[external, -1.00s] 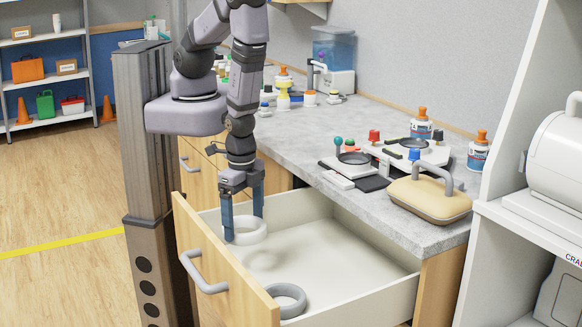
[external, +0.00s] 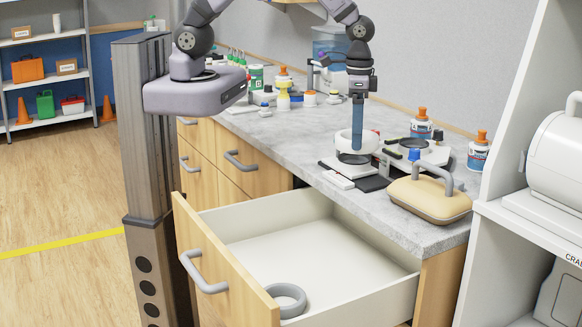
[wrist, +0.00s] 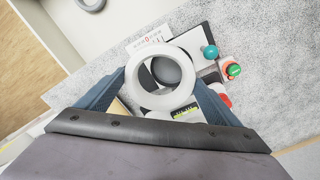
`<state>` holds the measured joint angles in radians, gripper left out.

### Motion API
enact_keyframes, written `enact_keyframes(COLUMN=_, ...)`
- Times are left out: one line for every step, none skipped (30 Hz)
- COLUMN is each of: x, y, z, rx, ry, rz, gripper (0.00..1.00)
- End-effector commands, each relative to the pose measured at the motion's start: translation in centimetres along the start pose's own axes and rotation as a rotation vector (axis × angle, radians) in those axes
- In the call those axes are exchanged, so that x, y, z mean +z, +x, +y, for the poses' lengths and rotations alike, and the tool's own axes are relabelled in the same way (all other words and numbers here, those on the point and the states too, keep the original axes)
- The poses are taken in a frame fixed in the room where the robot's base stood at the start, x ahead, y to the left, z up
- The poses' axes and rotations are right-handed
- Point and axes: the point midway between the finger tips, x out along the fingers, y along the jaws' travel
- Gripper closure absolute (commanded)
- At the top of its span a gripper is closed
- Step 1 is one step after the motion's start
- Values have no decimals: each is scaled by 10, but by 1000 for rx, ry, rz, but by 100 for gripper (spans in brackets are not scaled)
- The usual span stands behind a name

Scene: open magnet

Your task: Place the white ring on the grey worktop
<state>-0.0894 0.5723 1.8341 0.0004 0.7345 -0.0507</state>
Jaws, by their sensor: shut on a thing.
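My gripper (external: 357,148) is shut on the white ring (external: 343,142), its fingers pointing down. In the wrist view the white ring (wrist: 142,76) sits between the two blue fingers, and a dark round plate shows through its hole. The ring is over the small instruments on the grey worktop (external: 310,146), close above a white device with a round dark plate (external: 352,159). Whether it touches anything there, I cannot tell. The worktop also shows in the wrist view (wrist: 265,75) as a speckled grey surface.
The open drawer (external: 300,245) below holds a grey ring (external: 288,300). A beige handled case (external: 430,197) stands at the worktop's near end, with bottles (external: 478,152) behind. Teal and red-green knobs (wrist: 210,52) rise beside the held ring. Bare worktop lies left of the devices.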

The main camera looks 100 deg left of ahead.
Motion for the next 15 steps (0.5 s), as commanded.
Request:
enact_keyframes(x=-15, y=0, z=-16, rx=0, ry=-42, rz=2, gripper=42)
enact_keyframes(x=-22, y=-1, z=-24, rx=0, ry=-64, rz=2, gripper=42)
enact_keyframes(x=-31, y=-2, z=-35, rx=0, ry=-93, rz=0, gripper=42)
enact_keyframes(x=-38, y=-2, z=-44, rx=0, ry=-114, rz=1, gripper=42)
enact_keyframes(x=-43, y=-3, z=-52, rx=0, ry=-133, rz=0, gripper=42)
enact_keyframes(x=-50, y=-4, z=-62, rx=0, ry=-157, rz=1, gripper=42)
enact_keyframes(x=-55, y=-5, z=-69, rx=0, ry=-174, rz=1, gripper=42)
enact_keyframes(x=-59, y=-5, z=-77, rx=0, ry=-191, rz=1, gripper=42)
enact_keyframes(x=-64, y=-6, z=-87, rx=0, ry=-213, rz=1, gripper=42)
enact_keyframes(x=-68, y=-7, z=-94, rx=0, ry=-228, rz=1, gripper=42)
enact_keyframes(x=-71, y=-7, z=-101, rx=0, ry=-244, rz=1, gripper=42)
enact_keyframes(x=-75, y=-8, z=-111, rx=0, ry=-265, rz=1, gripper=42)
enact_keyframes(x=-78, y=-8, z=-119, rx=0, ry=-282, rz=1, gripper=42)
enact_keyframes(x=-81, y=-9, z=-127, rx=0, ry=-298, rz=1, gripper=42)
enact_keyframes(x=-84, y=-10, z=-138, rx=0, ry=-321, rz=1, gripper=42)
